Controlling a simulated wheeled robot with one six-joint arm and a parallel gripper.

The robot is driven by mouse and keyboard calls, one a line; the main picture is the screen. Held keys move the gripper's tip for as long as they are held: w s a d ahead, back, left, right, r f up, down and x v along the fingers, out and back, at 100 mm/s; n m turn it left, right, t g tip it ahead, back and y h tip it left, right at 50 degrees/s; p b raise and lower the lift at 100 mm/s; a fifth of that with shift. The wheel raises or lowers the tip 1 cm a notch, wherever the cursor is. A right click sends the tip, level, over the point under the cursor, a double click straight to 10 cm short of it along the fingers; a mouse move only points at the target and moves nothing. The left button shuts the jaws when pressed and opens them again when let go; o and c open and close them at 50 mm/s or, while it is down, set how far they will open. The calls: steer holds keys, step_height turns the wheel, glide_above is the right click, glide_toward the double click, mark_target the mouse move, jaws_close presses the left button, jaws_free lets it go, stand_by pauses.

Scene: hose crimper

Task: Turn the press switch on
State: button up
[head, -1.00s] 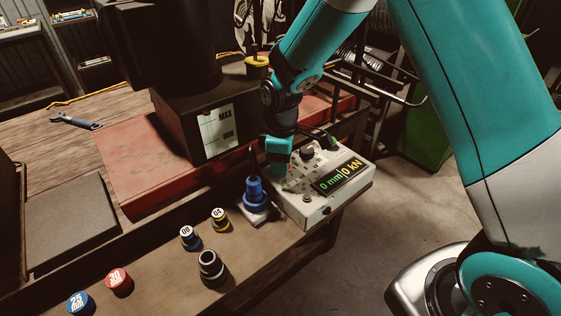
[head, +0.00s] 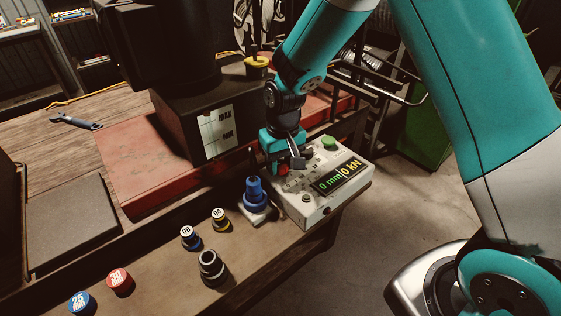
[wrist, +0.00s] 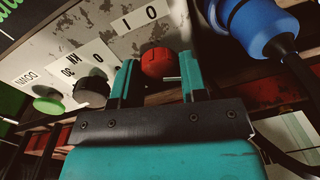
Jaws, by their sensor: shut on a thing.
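The press switch is a red knob (wrist: 157,62) on the white control box (head: 298,208), beside a label marked O and I. In the wrist view my gripper (wrist: 158,80) has its two teal fingers on either side of this knob, shut on it. In the head view my gripper (head: 284,158) is over the left back part of the box, and the red knob (head: 283,169) shows only partly below it. The fingers hide part of the knob, so which mark it points to cannot be told. The lit display (head: 341,177) reads 0 mm and 0 kN.
A black knob (wrist: 92,92) and a green button (wrist: 48,104) marked DOWN sit beside the red knob. Several small dies, one red (head: 120,281), stand on the bench. The dark press (head: 190,125) is behind.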

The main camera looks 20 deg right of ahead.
mark_target(284, 163)
steer(key=m, duration=0.4)
steer(key=shift+m, duration=0.3)
stand_by(0.4)
steer(key=o, duration=0.9)
steer(key=shift+r, duration=0.15)
steer(key=r, duration=0.5)
steer(key=r+b, duration=0.1)
steer(key=r, duration=1.1)
steer(key=shift+s+d+r+b, duration=0.1)
steer(key=shift+s+d+b, duration=0.05)
steer(key=shift+d+b, duration=0.2)
